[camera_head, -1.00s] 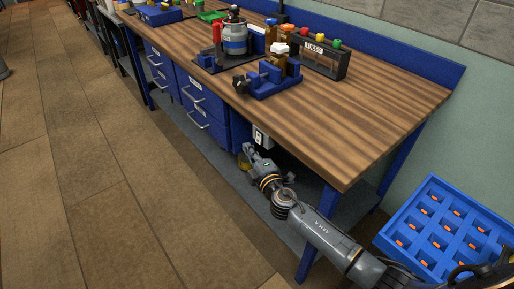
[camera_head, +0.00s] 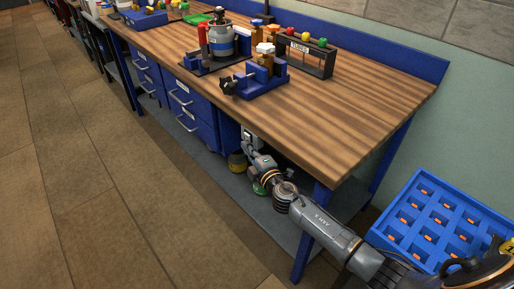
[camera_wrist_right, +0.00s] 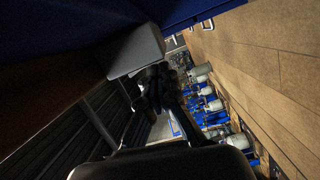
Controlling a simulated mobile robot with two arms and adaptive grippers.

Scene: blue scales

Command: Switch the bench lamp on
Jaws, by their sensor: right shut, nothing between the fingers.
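A small pale box with a dark front mark, which looks like a switch box (camera_head: 248,131), is under the front edge of the wooden bench (camera_head: 345,110). My right gripper (camera_head: 249,147) is shut and empty, just below and in front of it. I cannot tell whether they touch. In the right wrist view a grey box (camera_wrist_right: 133,50) is beside my dark fingers (camera_wrist_right: 163,86). No lamp can be made out for sure, and whether one is lit cannot be told. My left gripper is out of view.
A blue drawer unit (camera_head: 192,115) stands under the bench, left of my right arm. A yellow item (camera_head: 237,161) is on the lower shelf. A blue vise (camera_head: 258,84) and a black rack (camera_head: 306,57) stand on top. A blue crate (camera_head: 435,215) is at right.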

